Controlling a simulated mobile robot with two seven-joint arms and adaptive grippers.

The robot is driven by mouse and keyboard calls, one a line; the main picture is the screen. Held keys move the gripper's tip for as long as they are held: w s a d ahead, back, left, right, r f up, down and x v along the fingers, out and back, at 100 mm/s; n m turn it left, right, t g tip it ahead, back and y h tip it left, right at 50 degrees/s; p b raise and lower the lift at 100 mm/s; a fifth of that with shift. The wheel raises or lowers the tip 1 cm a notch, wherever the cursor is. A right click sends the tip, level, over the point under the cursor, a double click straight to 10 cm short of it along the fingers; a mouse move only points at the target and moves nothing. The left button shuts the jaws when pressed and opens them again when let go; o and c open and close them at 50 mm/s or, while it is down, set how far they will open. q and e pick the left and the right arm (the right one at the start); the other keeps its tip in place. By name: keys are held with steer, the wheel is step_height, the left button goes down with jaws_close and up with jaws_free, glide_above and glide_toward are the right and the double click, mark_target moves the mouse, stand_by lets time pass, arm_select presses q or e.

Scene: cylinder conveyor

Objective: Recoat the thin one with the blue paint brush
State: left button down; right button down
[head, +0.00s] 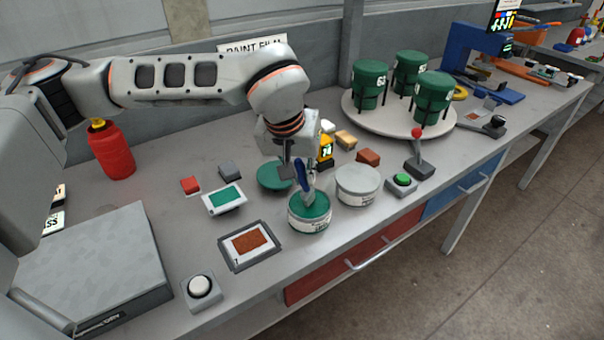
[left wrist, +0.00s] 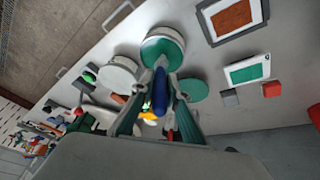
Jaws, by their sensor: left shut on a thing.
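My left gripper (head: 304,176) is shut on the blue paint brush (head: 301,174) above the open tin of green paint (head: 309,211). The brush handle (left wrist: 159,95) shows between the fingers in the left wrist view. The bristles are hard to make out, so I cannot tell whether they touch the paint. A white-edged panel with a green coat (head: 224,198) lies left of the tin. A panel with a rust-brown coat (head: 248,243) lies in a dark frame nearer the front. I cannot tell from these frames which coat is thin. My right gripper is not in view.
A closed whitish tin (head: 358,185) stands right of the green tin, and a green disc (head: 273,176) lies behind it. Small red (head: 190,185) and grey blocks lie at the left. A white button (head: 199,287), a green button (head: 403,180) and a red-knobbed lever (head: 418,155) stand near the front.

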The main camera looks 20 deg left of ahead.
arm_select(q)
steer(key=shift+f, duration=0.1)
steer(key=shift+r+p, duration=1.5)
steer(key=shift+r, duration=0.7)
steer(key=shift+r+p, duration=0.85)
steer(key=shift+r, duration=0.5)
